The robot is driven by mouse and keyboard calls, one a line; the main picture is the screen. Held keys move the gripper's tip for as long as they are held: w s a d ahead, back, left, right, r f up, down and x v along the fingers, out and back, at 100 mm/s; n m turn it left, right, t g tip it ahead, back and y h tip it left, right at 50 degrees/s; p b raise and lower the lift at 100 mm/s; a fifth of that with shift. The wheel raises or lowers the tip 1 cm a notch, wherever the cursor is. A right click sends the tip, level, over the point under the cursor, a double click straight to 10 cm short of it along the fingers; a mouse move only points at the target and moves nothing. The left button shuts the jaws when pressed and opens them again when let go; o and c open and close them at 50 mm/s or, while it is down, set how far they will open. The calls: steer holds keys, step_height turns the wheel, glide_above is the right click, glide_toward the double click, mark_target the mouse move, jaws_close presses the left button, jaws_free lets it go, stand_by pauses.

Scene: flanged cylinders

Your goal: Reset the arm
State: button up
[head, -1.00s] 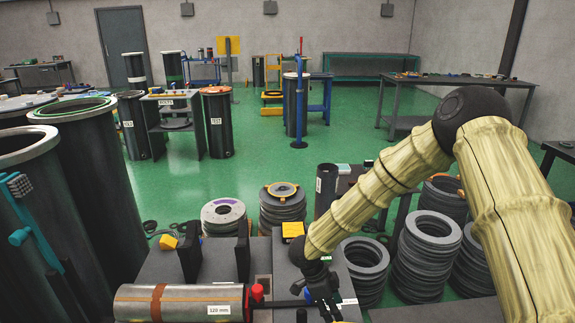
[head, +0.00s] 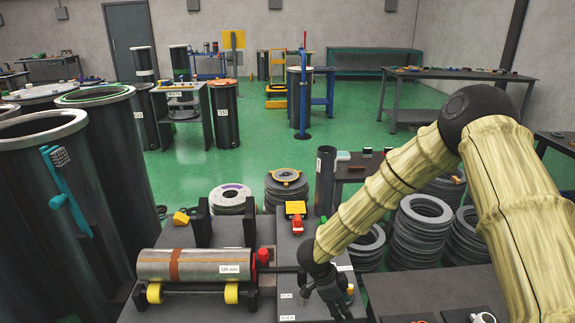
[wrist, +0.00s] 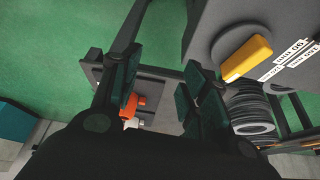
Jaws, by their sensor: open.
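My gripper (head: 328,303) hangs at the end of my bent arm in the head view, pointing down over the right part of the grey bench. In the wrist view its two dark fingers (wrist: 163,78) stand apart with nothing held between them. A metal cylinder (head: 205,264) with a brown band lies on a roller stand with yellow wheels, left of my gripper and apart from it. Its right end faces a red knob.
Stacks of grey rings (head: 418,235) stand on the floor behind my arm. Tall dark flanged cylinders (head: 112,150) stand at the left. A dark table (head: 455,80) is at the back right. Open green floor (head: 255,145) lies beyond the bench.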

steer(key=s+d+f+n+t, duration=0.3)
steer(key=s+d+f+n, duration=0.4)
steer(key=s+f+n, duration=0.4)
steer(key=s+f+n+g+y, duration=0.1)
steer(key=s+f+n+y, duration=0.1)
steer(key=s, duration=1)
steer(key=s+f+n+g+y, duration=0.1)
steer(key=s+n+y, duration=0.2)
steer(key=s, duration=1)
steer(key=shift+s+f+n+g, duration=0.2)
steer(key=shift+f+n+g, duration=0.2)
steer(key=shift+n, duration=0.8)
steer(key=shift+a, duration=0.15)
